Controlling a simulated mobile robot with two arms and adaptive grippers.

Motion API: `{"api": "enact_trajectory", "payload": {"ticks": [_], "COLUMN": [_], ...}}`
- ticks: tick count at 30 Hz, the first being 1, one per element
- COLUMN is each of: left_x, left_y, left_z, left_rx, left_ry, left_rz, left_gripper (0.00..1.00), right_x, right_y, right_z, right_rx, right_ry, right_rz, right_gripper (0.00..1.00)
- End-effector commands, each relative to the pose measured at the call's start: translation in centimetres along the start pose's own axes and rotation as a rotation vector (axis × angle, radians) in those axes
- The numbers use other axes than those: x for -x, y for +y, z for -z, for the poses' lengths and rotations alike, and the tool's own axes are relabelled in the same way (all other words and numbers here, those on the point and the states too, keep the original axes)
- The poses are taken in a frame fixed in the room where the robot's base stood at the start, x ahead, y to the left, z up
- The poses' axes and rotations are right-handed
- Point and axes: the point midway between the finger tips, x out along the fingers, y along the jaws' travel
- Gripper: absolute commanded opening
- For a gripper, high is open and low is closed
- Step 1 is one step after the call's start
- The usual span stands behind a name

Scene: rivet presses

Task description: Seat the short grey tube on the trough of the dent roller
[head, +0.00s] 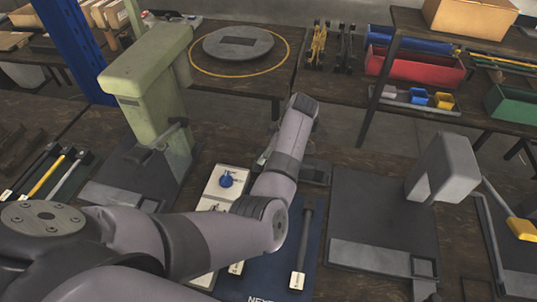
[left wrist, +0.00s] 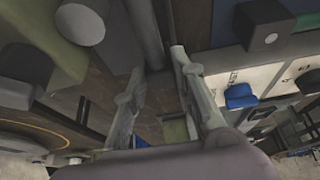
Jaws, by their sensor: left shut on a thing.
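My left gripper (left wrist: 160,78) shows in the left wrist view with its two fingers shut on a grey tube (left wrist: 146,35), whose far part runs up out of the picture. In the head view my left arm hides most of the gripper and the tube. A low dark fixture (head: 316,172) stands just behind my left forearm in the head view. It may be the dent roller, but its trough cannot be made out. I cannot tell whether the tube touches anything. My right gripper is not in view.
A green press (head: 150,85) stands to the left. A grey press (head: 445,168) on a dark plate stands to the right. White panels with a blue knob (head: 226,180) and a blue mat (head: 270,275) with a dark labelled rod (head: 303,245) lie near my arm.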

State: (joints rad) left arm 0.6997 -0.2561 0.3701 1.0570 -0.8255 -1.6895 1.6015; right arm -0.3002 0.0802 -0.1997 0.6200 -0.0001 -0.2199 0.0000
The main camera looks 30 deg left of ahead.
Motion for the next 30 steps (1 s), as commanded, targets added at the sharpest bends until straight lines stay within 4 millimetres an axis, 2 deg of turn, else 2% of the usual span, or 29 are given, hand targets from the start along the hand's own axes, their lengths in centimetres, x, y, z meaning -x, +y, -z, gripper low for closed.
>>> {"api": "enact_trajectory", "payload": {"ticks": [25, 26, 30], "left_x": [-1.1, -1.1, -1.1], "left_y": [0.0, 0.0, 0.0], "left_z": [-0.5, -0.5, -0.5], "left_rx": [0.001, 0.001, 0.000], "left_ry": [0.000, 0.000, 0.000], "left_rz": [0.000, 0.000, 0.000], "left_gripper": [0.00, 0.25, 0.35], "right_x": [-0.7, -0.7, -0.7], "right_y": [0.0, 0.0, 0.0], "right_z": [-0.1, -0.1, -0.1], "right_rx": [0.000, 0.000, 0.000], "right_ry": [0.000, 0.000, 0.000], "right_rz": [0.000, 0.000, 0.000], "right_gripper": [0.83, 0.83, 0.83]}}
